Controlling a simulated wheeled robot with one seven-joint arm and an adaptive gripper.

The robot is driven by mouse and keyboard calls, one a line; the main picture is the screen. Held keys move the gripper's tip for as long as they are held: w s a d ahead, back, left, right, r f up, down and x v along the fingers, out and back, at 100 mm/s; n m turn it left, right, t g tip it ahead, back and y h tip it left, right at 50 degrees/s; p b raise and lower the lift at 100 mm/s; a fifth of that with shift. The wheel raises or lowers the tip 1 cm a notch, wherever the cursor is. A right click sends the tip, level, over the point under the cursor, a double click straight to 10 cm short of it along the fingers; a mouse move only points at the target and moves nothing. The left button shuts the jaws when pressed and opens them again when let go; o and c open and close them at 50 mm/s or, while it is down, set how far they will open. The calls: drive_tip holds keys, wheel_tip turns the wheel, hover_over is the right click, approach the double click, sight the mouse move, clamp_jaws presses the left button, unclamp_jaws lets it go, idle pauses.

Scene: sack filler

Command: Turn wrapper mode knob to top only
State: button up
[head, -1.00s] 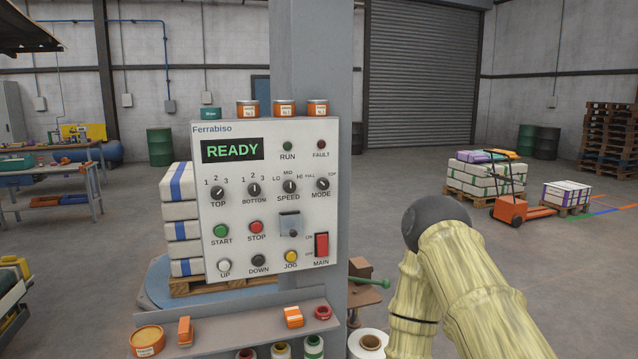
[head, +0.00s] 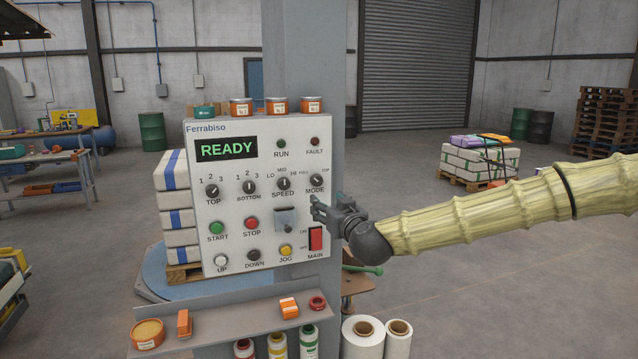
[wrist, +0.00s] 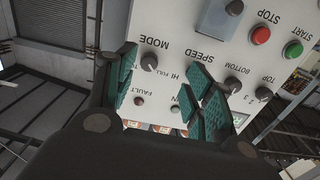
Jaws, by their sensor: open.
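The mode knob (head: 316,180) is a small black round knob at the right of the panel's knob row, marked FULL and TOP. Its pointer tilts to the upper left in the head view, toward FULL. It also shows in the wrist view (wrist: 147,67), upside down, beyond the space between my fingers. My gripper (head: 325,203) is open and empty, just in front of the panel and slightly below the mode knob. Its teal finger pads (wrist: 193,100) show in the wrist view. I see no contact with the knob.
Tins (head: 277,106) stand on top. A shelf (head: 225,318) with small items juts out below.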

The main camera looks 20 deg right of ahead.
sight(318, 182)
drive_tip(key=shift+w+d+r+p, duration=0.1)
drive_tip(key=shift+w+r+p, duration=0.4)
drive_tip(key=shift+w, duration=1.35)
drive_tip(key=shift+w+d+r+p, duration=0.15)
drive_tip(key=shift+w+r+p, duration=0.3)
drive_tip(key=shift+w, duration=1.35)
drive_tip(key=shift+w+d+r+p, duration=0.1)
drive_tip(key=shift+w+r+p, duration=0.4)
drive_tip(key=shift+w, duration=1.35)
drive_tip(key=shift+f, duration=0.2)
drive_tip(key=c, duration=1)
